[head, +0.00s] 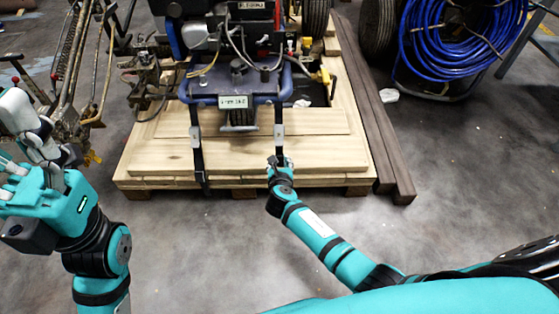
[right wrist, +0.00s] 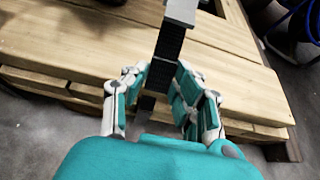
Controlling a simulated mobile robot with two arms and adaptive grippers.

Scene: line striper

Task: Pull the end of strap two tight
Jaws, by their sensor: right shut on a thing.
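The line striper (head: 235,85) with a blue frame stands on a wooden pallet (head: 150,160). Two black straps with grey buckles come down from its front bar. The left strap (head: 198,160) hangs over the pallet's front edge. My right gripper (head: 281,163) is shut on the right strap (head: 279,115), below its buckle (head: 279,131), at the pallet's front edge. In the right wrist view, the strap (right wrist: 168,45) runs from the buckle (right wrist: 181,10) down between the fingers (right wrist: 160,95). My left gripper (head: 30,150) is open and empty at the far left, away from the straps.
Long dark beams (head: 372,120) lie along the pallet's right side. A blue hose reel (head: 455,50) stands at the back right. Other machinery (head: 85,60) with levers stands at the back left. The grey floor (head: 460,180) in front and right is clear.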

